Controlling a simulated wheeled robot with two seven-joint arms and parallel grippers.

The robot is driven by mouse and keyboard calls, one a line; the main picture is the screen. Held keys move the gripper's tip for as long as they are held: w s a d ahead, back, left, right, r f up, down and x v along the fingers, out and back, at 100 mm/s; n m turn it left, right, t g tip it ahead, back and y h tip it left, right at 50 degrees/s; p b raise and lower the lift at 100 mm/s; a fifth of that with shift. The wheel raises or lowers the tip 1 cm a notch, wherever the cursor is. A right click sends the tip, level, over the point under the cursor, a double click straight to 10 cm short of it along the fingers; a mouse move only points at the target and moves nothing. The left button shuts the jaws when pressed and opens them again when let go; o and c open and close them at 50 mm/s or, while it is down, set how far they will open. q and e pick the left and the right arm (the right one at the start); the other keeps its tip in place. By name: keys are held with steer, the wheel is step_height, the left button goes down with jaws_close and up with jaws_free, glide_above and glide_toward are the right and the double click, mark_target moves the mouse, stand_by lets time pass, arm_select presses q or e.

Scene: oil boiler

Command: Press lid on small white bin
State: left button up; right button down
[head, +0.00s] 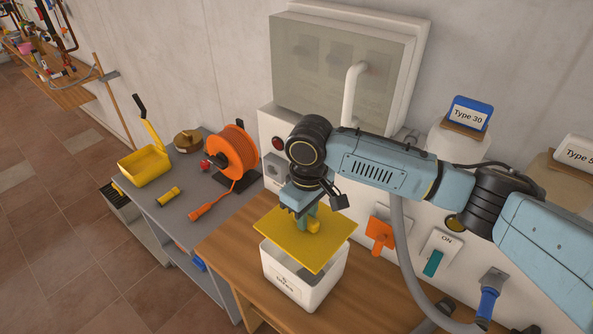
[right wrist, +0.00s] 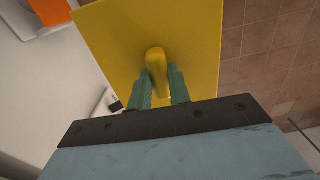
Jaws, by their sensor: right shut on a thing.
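The small white bin (head: 297,287) stands upright on the wooden bench top (head: 228,240), with writing on its front. Its open top shows below the yellow lid. The square yellow lid (head: 285,235) is over the bin, tilted and turned relative to the rim, with a gap at the front right. My right gripper (head: 308,216) is above the lid and shut on its yellow handle; the right wrist view shows the green fingers on both sides of the handle (right wrist: 156,66). Whether the lid touches the bin's rim is hidden. My left gripper is not in view.
A white boiler panel stands behind the bin, with an orange lever (head: 379,234) and a teal ON switch (head: 433,263) to the right. On the left, a grey table (head: 187,223) holds an orange cable reel (head: 235,152), a yellow pan (head: 145,166) and a yellow flashlight (head: 168,196).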

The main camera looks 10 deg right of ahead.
steer(key=shift+w+a+r, duration=0.1)
steer(key=shift+w+r, duration=0.05)
steer(key=shift+w, duration=0.1)
steer(key=shift+s+f, duration=0.15)
steer(key=shift+f, duration=0.05)
steer(key=shift+s+f, duration=0.15)
steer(key=shift+f, duration=0.35)
step_height(320, 180, down, 3)
steer(key=b, duration=0.3)
steer(key=shift+f, duration=0.2)
steer(key=shift+f+b, duration=0.3)
steer(key=shift+f, duration=0.25)
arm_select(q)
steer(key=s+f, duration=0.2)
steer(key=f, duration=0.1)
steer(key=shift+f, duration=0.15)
arm_select(e)
steer(key=shift+f, duration=0.2)
